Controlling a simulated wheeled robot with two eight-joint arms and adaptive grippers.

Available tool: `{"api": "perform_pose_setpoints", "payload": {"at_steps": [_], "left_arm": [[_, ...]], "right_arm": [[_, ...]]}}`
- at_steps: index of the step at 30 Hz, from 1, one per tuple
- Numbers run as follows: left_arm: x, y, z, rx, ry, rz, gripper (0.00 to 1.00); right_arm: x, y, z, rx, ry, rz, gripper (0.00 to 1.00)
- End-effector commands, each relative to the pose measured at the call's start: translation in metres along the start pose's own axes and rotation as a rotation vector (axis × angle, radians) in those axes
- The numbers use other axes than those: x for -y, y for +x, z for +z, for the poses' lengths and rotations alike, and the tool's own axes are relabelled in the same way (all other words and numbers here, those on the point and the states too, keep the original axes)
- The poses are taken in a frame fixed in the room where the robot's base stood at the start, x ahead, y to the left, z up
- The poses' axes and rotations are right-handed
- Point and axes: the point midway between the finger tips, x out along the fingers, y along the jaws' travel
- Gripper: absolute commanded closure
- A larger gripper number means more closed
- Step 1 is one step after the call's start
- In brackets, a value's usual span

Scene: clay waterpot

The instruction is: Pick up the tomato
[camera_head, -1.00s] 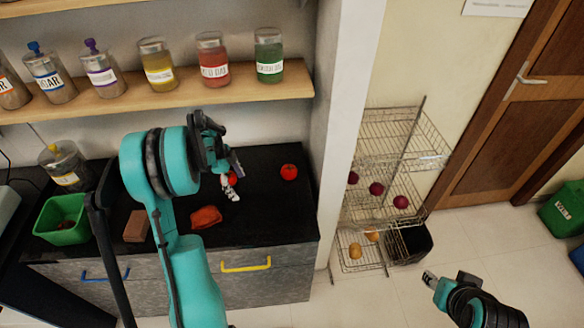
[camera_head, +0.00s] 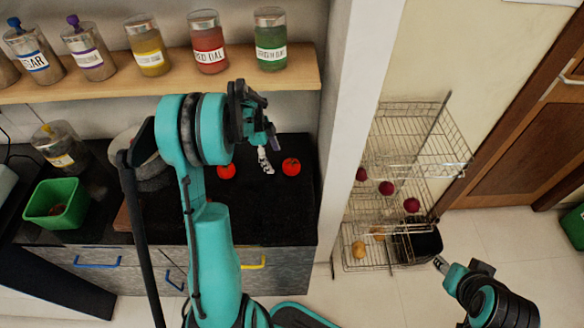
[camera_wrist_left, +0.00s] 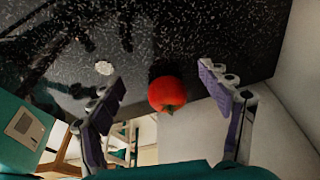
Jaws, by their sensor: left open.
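A red tomato (camera_head: 291,167) sits on the black counter near its right end, close to the wall. A second red tomato (camera_head: 226,171) sits to its left, beside my left arm. My left gripper (camera_head: 265,152) hangs over the counter between the two, left of the right-hand tomato. In the left wrist view its fingers (camera_wrist_left: 162,80) are open and apart, and a red tomato (camera_wrist_left: 167,93) shows between them, ungripped. My right gripper (camera_head: 440,263) is over the floor at lower right; its jaws are too small to read.
A green bin (camera_head: 57,203) and a lidded jar (camera_head: 60,148) stand at the counter's left. A shelf (camera_head: 180,79) with several jars runs above the counter. A wall edge (camera_head: 350,120) separates it from a wire rack (camera_head: 410,150). A small white thing (camera_wrist_left: 104,67) shows in the wrist view.

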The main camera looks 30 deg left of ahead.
Motion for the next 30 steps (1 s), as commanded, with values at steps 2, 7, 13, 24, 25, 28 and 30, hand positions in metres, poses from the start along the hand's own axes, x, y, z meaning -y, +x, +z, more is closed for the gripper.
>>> {"api": "perform_pose_setpoints", "payload": {"at_steps": [2,7,13,24,25,28,30], "left_arm": [[0.000,0.002,-0.006,0.000,0.001,0.000,0.22],[0.000,0.004,-0.015,0.000,0.000,0.000,0.22],[0.000,0.013,-0.044,0.000,0.004,0.000,0.22],[0.000,0.044,-0.052,0.000,-0.001,-0.001,0.22],[0.000,0.044,-0.052,0.000,-0.001,-0.001,0.22],[0.000,0.044,-0.052,0.000,-0.001,-0.001,0.30],[0.000,0.044,-0.052,0.000,-0.001,0.000,0.49]], "right_arm": [[0.000,0.002,0.001,0.000,0.000,0.000,0.60],[0.000,0.003,0.002,0.000,0.000,0.000,0.60],[0.000,0.009,0.006,0.000,0.000,0.000,0.60],[0.000,0.018,0.012,0.000,0.000,0.000,0.60],[0.000,0.017,0.012,0.000,0.000,0.000,0.60],[0.000,0.017,0.012,0.000,0.000,0.000,0.60],[0.000,0.017,0.012,0.000,0.000,0.000,0.60]]}}
